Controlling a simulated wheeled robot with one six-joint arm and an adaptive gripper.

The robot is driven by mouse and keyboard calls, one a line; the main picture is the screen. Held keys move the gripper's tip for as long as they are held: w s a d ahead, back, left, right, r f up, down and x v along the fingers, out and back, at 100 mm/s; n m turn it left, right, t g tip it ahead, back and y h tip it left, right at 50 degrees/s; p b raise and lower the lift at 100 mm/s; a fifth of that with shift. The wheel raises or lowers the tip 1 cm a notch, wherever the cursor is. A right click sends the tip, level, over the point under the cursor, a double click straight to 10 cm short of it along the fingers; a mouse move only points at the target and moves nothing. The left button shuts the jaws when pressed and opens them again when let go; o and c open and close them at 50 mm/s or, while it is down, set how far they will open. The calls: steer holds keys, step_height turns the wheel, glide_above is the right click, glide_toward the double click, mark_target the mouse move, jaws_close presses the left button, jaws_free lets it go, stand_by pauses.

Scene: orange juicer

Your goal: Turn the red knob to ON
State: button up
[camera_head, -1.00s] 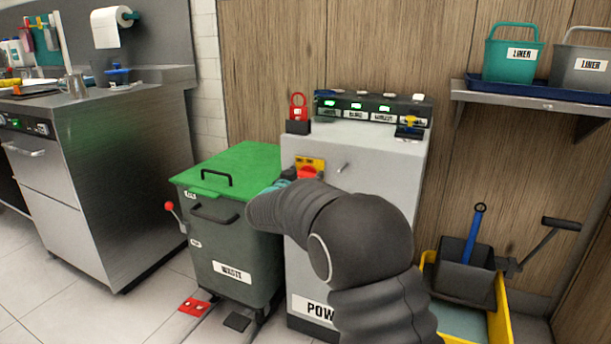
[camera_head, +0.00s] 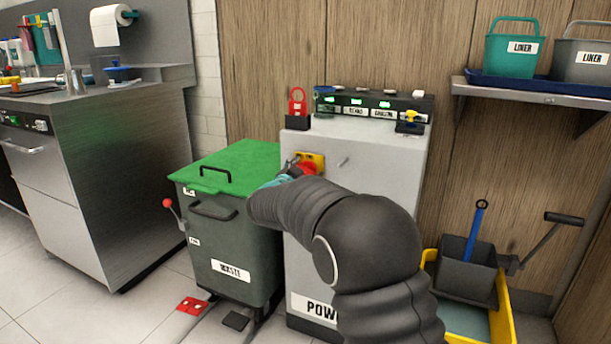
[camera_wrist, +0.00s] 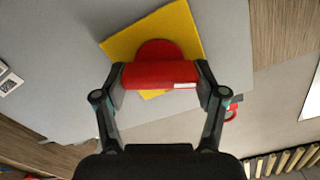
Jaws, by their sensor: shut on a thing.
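The red knob (camera_head: 308,168) sits on a yellow plate (camera_head: 318,158) on the front of the grey power cabinet (camera_head: 370,150). In the wrist view the knob's red bar (camera_wrist: 158,75) lies across between my two fingers, with a white mark near its right end. The yellow plate (camera_wrist: 183,22) looks tilted behind it. My gripper (camera_wrist: 161,77) is shut on the bar, one fingertip at each end. In the head view my gripper (camera_head: 292,168) is at the knob, partly hidden by my arm. No ON lettering is readable.
A green-lidded waste bin (camera_head: 235,165) stands close left of the cabinet. A red padlock (camera_head: 297,102) and a panel with green lights (camera_head: 372,104) are on top. A shelf (camera_head: 535,92) holds liner bins.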

steer(key=m+b, duration=0.1)
steer(key=m, duration=0.1)
steer(key=m+b, duration=0.1)
steer(key=shift+d+f+m, duration=0.1)
steer(key=shift+f+m, duration=0.1)
steer(key=shift+m, duration=0.2)
steer(key=m+b, duration=0.2)
steer(key=m, duration=0.1)
steer(key=shift+f+m+b, duration=0.1)
steer(key=shift+m+b, duration=0.2)
steer(key=shift+b, duration=0.05)
steer(key=m+b, duration=0.1)
steer(key=m, duration=0.4)
steer(key=shift+d+m+b, duration=0.1)
steer(key=shift+m+b, duration=0.2)
steer(key=shift+b, duration=0.05)
steer(key=o, duration=1.1)
steer(key=shift+o, duration=0.2)
steer(key=v, duration=1.2)
